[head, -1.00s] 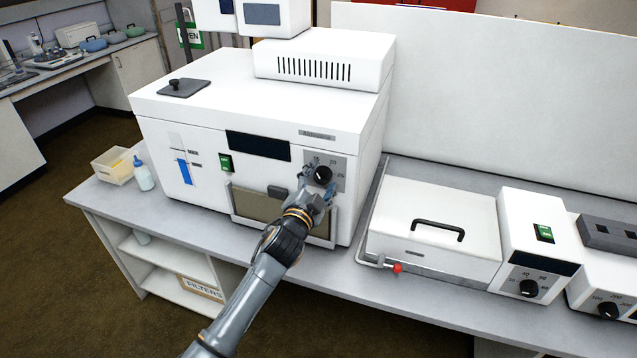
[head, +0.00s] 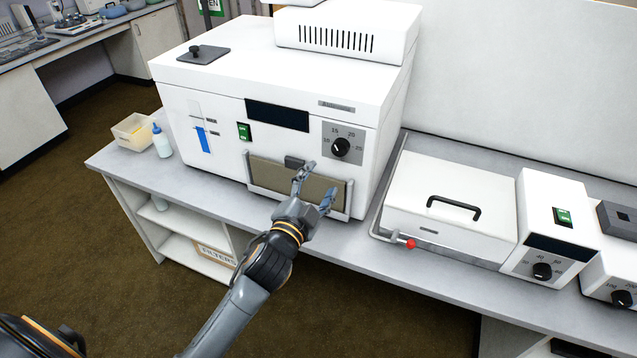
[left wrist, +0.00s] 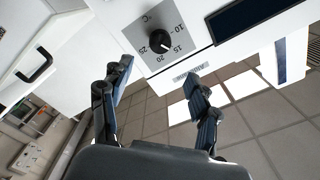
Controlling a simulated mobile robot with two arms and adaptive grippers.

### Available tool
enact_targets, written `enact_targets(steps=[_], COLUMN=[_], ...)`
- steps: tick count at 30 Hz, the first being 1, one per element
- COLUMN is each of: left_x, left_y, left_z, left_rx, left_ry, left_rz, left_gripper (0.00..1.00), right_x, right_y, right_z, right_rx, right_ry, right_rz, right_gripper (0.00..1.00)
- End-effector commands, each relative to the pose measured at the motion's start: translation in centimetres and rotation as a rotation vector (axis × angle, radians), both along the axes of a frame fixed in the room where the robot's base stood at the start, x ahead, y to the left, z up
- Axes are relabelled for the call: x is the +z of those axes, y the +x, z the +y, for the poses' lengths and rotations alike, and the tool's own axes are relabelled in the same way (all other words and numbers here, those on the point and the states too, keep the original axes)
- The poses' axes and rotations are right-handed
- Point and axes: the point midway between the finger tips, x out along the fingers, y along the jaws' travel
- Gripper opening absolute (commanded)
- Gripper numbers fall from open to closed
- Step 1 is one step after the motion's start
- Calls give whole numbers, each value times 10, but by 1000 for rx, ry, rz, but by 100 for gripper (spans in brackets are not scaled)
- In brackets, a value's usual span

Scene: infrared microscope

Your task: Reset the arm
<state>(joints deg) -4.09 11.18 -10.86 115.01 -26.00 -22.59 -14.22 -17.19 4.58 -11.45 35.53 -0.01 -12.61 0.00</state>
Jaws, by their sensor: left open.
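My left gripper (head: 314,187) is open and empty in the head view, in front of the brown drawer panel (head: 270,178) of the white machine (head: 230,95). The black dial knob (head: 341,147) on its grey plate is above and right of the fingers, apart from them. In the left wrist view the two fingers (left wrist: 158,76) are spread, with the dial (left wrist: 160,41) beyond them and nothing between them. My right gripper is not in view.
A lidded white box (head: 450,205) with a black handle and a red-tipped lever (head: 410,244) stands to the right on the bench. A squeeze bottle (head: 162,141) and a yellowish bin (head: 132,131) stand at the left. The floor in front is clear.

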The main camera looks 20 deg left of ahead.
Motion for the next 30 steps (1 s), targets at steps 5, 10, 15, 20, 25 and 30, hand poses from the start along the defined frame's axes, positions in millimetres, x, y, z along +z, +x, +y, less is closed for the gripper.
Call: enact_targets(steps=[5, 10, 15, 20, 25, 30], left_x=[0, -7, -77, -195, -315, -419], left_y=[0, 1, 1, -20, -73, -152], left_z=[0, 0, 2, 7, 12, 17], left_rx=[0, 0, 5, 27, 74, 145], left_ry=[0, -4, -44, -123, -212, -299], left_rz=[0, 14, 146, 370, 606, 834], left_gripper=[62, 62, 62, 62, 62, 62], right_x=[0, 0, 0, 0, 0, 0], right_y=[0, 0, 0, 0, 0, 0], right_z=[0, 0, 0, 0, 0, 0], right_rx=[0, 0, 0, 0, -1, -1], right_ry=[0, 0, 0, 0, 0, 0], right_rz=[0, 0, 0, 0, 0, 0], right_gripper=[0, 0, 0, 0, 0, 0])
